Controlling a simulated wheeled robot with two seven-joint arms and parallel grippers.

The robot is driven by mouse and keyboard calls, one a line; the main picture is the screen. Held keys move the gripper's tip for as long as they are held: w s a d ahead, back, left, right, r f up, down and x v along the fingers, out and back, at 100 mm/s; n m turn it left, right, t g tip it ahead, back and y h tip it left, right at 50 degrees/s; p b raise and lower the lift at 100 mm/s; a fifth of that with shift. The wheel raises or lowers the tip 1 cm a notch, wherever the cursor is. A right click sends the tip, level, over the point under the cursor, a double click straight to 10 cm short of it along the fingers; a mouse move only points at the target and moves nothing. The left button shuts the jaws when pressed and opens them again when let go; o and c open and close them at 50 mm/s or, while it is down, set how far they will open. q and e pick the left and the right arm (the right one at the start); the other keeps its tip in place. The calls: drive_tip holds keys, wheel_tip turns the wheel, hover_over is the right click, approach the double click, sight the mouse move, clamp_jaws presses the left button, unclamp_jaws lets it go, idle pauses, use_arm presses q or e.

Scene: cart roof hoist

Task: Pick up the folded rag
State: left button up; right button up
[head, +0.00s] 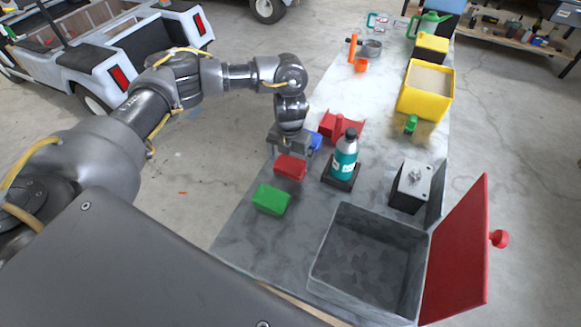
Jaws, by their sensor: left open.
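My left gripper (288,149) is open and points down near the left edge of the long grey bench. Around it lie a red folded-looking piece (290,168) just in front, a green piece (272,199) farther forward, and a blue piece (316,140) partly hidden behind the gripper. I cannot tell which of these is the folded rag. The gripper seems to hold nothing; whether its fingers touch the blue or red piece is unclear. My right gripper is not in view.
A teal bottle (345,158) stands on a dark base right of the gripper, with a red object (342,126) behind it. A grey open bin (334,226) with a raised red lid (458,255) fills the near right. A yellow box (405,105) stands farther back.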

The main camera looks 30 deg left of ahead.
sight(291, 164)
use_arm(q)
drive_tip(key=f, duration=0.4)
drive_tip(key=shift+w+f, duration=0.15)
drive_tip(key=shift+w, duration=0.05)
drive_tip(key=shift+c, duration=0.4)
drive_tip(key=c, duration=0.6)
